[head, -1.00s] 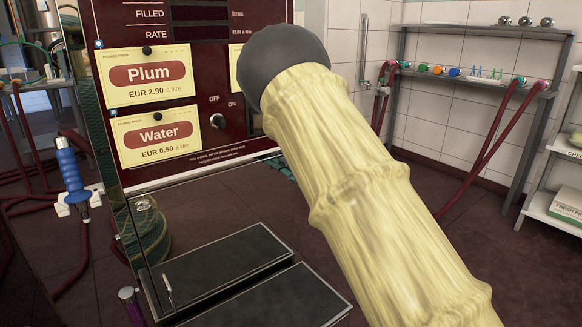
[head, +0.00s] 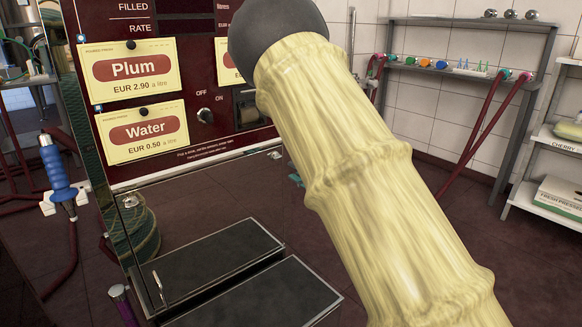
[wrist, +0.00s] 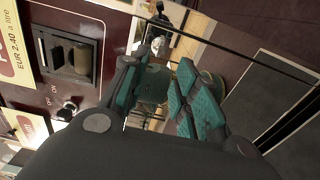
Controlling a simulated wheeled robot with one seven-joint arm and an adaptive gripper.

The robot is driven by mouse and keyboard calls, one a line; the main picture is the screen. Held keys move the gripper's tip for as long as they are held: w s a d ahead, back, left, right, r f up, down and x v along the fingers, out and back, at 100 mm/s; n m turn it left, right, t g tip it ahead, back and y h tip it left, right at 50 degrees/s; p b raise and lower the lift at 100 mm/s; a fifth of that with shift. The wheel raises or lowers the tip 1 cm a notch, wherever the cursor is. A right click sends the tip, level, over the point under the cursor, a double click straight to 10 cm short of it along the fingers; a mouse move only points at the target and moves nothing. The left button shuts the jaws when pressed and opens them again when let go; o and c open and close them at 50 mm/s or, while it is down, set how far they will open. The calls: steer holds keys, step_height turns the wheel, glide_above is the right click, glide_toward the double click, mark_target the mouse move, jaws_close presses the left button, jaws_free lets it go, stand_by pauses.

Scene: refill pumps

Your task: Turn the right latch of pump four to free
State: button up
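The pump's dark red front shows in the head view (head: 195,95), with its shiny lower panel (head: 205,195) below; no pump number is readable. A small latch (head: 274,155) sits at the panel's upper right corner, and another latch (head: 130,201) at its upper left. Which way the right latch is turned is too small to tell. My gripper (wrist: 172,92) is open in the wrist view, teal-padded fingers apart with nothing between them, facing the panel. A small silvery part (wrist: 159,44) shows beyond the fingertips; it may be the latch or a reflection. In the head view my arm hides most of the gripper.
An on/off switch (head: 205,116) and a recessed slot (wrist: 72,57) are on the front above the panel. A dark tray (head: 220,260) juts out low in front. A blue nozzle (head: 58,172) hangs at the left. Shelves (head: 470,60) stand at the back right.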

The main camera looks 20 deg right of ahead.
steer(key=shift+v, duration=0.85)
